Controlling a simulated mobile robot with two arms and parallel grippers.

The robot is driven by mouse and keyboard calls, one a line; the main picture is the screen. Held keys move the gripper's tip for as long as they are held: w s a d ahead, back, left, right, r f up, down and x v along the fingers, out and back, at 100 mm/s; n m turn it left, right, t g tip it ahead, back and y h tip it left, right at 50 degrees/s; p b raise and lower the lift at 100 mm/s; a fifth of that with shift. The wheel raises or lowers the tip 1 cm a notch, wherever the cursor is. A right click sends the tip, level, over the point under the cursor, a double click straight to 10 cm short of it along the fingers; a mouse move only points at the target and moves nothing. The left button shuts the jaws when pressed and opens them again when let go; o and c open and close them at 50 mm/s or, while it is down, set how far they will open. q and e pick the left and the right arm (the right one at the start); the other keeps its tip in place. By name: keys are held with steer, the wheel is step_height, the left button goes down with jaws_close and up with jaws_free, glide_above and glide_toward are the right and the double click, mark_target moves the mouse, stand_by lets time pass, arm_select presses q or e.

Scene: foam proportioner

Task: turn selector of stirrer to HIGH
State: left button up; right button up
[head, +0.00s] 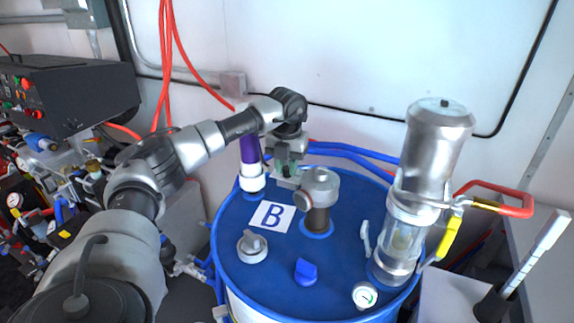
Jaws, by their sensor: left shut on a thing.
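The stirrer (320,187) is a grey motor head on a brown shaft housing, upright on the blue drum lid (285,290). A short round grey stub sticks out at its front left. My left gripper (287,181) points down right beside the stirrer's back left side. Its fingers are shut on a small part there, which looks to be the stirrer's selector. The fingers hide that part, and I cannot read its setting or the HIGH mark. My right gripper is not in view.
A purple and white cylinder (249,162) stands close left of the gripper. The lid also carries a "B" label (272,216), a grey knob (252,245), a blue cap (306,271) and a gauge (364,295). A tall metal cylinder (437,140) stands at right.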

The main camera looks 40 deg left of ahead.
mark_target(286, 168)
arm_select(q)
steer(key=m+p, duration=0.1)
steer(key=m, duration=0.4)
steer(key=shift+r, duration=0.1)
steer(key=m, duration=0.5)
steer(key=shift+a+m, duration=0.1)
steer(key=shift+m, duration=0.3)
steer(key=o, duration=0.9)
step_height(286, 168, up, 11)
steer(key=shift+f+b, duration=0.1)
steer(key=shift+b, duration=0.8)
steer(key=shift+f, duration=0.1)
